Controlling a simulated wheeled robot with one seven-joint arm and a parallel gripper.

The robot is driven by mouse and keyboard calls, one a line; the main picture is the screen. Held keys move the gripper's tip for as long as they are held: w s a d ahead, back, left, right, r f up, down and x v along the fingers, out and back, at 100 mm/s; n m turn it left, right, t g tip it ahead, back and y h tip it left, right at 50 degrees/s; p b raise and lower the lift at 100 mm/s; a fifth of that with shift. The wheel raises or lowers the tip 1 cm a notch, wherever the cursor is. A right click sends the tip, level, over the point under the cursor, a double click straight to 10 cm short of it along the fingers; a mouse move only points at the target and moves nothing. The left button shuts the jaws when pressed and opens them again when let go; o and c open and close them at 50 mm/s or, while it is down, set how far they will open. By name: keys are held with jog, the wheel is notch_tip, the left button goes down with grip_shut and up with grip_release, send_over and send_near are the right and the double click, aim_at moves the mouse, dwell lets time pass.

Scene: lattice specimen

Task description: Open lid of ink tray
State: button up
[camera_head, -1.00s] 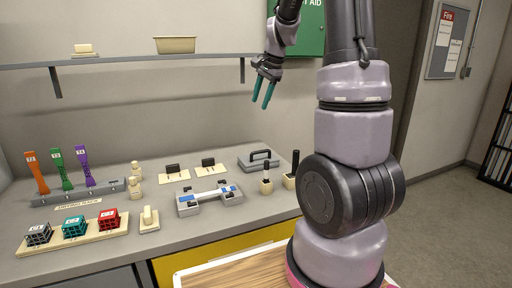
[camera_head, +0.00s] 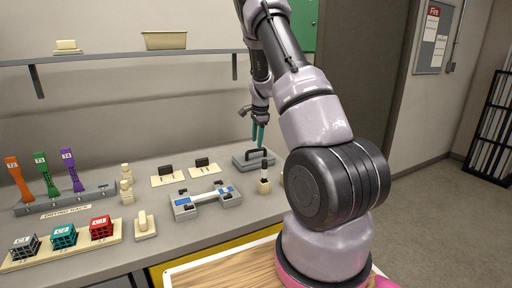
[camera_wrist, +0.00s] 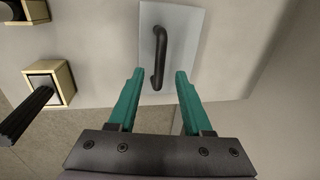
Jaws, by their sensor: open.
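The ink tray (camera_head: 240,163) is a low grey box with a black bar handle (camera_head: 255,153) on its lid, at the back right of the counter. Its lid looks shut. In the wrist view the pale lid (camera_wrist: 189,30) and its black handle (camera_wrist: 159,45) lie beyond my fingertips. My gripper (camera_head: 258,143) points down above the tray with teal fingers. In the wrist view my gripper (camera_wrist: 160,74) is open and empty. The handle lines up with the gap between the fingers, its near end close to the fingertips. I cannot tell the remaining height exactly.
A wooden holder with a black-handled tool (camera_head: 264,186) stands just in front of the tray; another black tool and holder (camera_wrist: 50,82) show at left in the wrist view. A grey-blue fixture (camera_head: 205,200) lies left. The wall shelf (camera_head: 120,56) is above.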

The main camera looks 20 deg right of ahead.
aim_at(256, 150)
jog(key=shift+w+f, duration=0.2)
jog(key=shift+f, duration=0.75)
jog(key=shift+w+f, duration=0.15)
jog(key=shift+f, duration=0.8)
grip_shut()
